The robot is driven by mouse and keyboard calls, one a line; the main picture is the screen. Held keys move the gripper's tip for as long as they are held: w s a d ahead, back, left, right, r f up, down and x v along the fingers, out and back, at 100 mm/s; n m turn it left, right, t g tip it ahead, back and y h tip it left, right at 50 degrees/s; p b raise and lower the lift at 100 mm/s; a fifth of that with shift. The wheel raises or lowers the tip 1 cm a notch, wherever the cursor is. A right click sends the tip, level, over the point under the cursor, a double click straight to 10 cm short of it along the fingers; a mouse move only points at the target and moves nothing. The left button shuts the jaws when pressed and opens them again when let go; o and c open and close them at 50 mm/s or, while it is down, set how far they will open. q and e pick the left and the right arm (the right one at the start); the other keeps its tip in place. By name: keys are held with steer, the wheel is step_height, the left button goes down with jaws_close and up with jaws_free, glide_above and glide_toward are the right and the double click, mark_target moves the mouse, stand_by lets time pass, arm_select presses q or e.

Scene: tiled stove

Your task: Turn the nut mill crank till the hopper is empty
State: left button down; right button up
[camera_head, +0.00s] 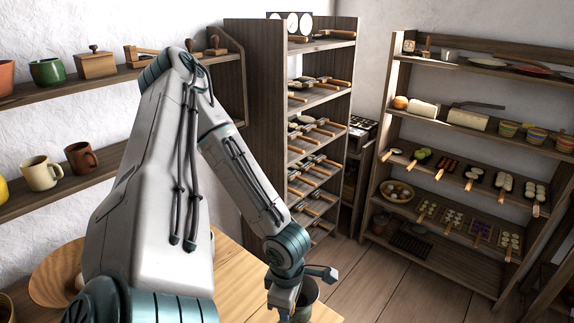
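My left arm comes in from the left and crosses the middle of the view. Its gripper (302,284) is low in the middle, over the right end of the wooden table (240,285). A dark green round vessel (308,296) shows right behind the gripper and is partly covered by it. I cannot tell whether the gripper touches it or whether it is part of the nut mill. I cannot make out a crank, a hopper or any nuts. Whether the fingers are open or shut is unclear. My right gripper is not in view.
A wooden bowl or plate (52,278) is on the table at left, partly behind my arm. Wall shelves at left hold mugs (41,173) and a wooden box with a knob (95,63). Racks (245,110) and loaded shelves (480,130) stand behind. Floor (380,275) at right is clear.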

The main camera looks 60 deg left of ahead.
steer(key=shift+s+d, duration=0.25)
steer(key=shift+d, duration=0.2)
arm_select(q)
steer(key=c, duration=1.2)
jaws_free()
steer(key=shift+d, duration=0.1)
steer(key=shift+r, duration=0.25)
step_height(320, 180, up, 10)
steer(key=p, duration=0.5)
steer(key=shift+f+p, duration=0.2)
steer(key=shift+p, duration=0.2)
steer(key=shift+r+p, duration=0.4)
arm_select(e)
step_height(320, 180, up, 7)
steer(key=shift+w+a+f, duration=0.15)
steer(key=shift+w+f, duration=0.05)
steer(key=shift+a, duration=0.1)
